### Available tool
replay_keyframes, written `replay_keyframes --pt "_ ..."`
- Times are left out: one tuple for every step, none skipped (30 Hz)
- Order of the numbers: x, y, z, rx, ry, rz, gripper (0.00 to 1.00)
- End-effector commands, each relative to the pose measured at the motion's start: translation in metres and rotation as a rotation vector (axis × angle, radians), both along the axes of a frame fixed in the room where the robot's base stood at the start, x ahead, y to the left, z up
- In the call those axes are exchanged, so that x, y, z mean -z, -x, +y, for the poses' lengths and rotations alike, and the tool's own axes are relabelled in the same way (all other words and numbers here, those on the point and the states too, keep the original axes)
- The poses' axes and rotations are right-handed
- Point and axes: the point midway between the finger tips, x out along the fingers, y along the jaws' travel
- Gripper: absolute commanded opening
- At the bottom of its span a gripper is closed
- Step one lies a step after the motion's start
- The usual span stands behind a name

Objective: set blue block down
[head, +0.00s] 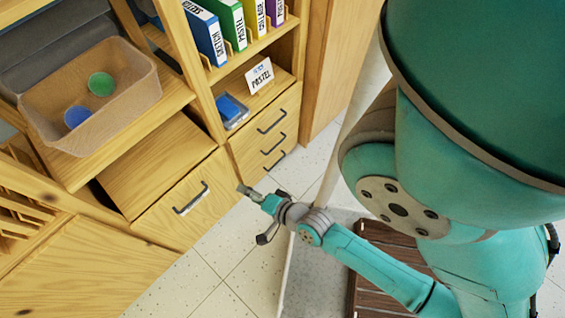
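A blue block (228,107) sits in a small clear tray (241,121) on the cabinet shelf, left of the PASTEL card. My gripper (243,188) is in the lower middle of the head view, in front of the drawers and below the tray. It is clear of the block. It is too small in the view to tell whether its fingers are open or shut, and I see nothing held in it.
A mesh basket (135,112) with a green ball (101,84) and a blue ball (77,117) stands on the left shelf. Binders (206,34) stand above the PASTEL card (259,75). A handled drawer front (187,198) is left of my gripper. The tiled floor (220,250) below is clear.

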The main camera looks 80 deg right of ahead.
Motion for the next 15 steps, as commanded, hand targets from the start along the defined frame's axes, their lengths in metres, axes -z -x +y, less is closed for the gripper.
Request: replay_keyframes --pt "-0.011 0.015 0.018 -0.086 0.112 0.039 0.74" --pt "-0.018 0.023 0.025 -0.135 0.185 0.059 0.74" --pt "-0.028 0.033 0.035 -0.2 0.284 0.084 0.74" --pt "-0.037 0.04 0.042 -0.248 0.361 0.1 0.74" --pt "-0.045 0.047 0.049 -0.297 0.436 0.114 0.74" --pt "-0.056 0.056 0.057 -0.361 0.536 0.131 0.74" --pt "-0.066 0.063 0.062 -0.408 0.614 0.14 0.74" --pt "-0.075 0.07 0.068 -0.456 0.69 0.148 0.74" --pt "-0.087 0.078 0.074 -0.514 0.789 0.156 0.74" --pt "-0.096 0.083 0.078 -0.555 0.859 0.159 0.74" --pt "-0.104 0.088 0.082 -0.593 0.927 0.161 0.74" --pt "-0.114 0.094 0.087 -0.639 1.01 0.161 0.74" --pt "-0.122 0.098 0.09 -0.668 1.068 0.159 0.74" --pt "-0.128 0.101 0.093 -0.696 1.12 0.157 0.74" --pt "-0.136 0.105 0.096 -0.725 1.179 0.153 0.74"
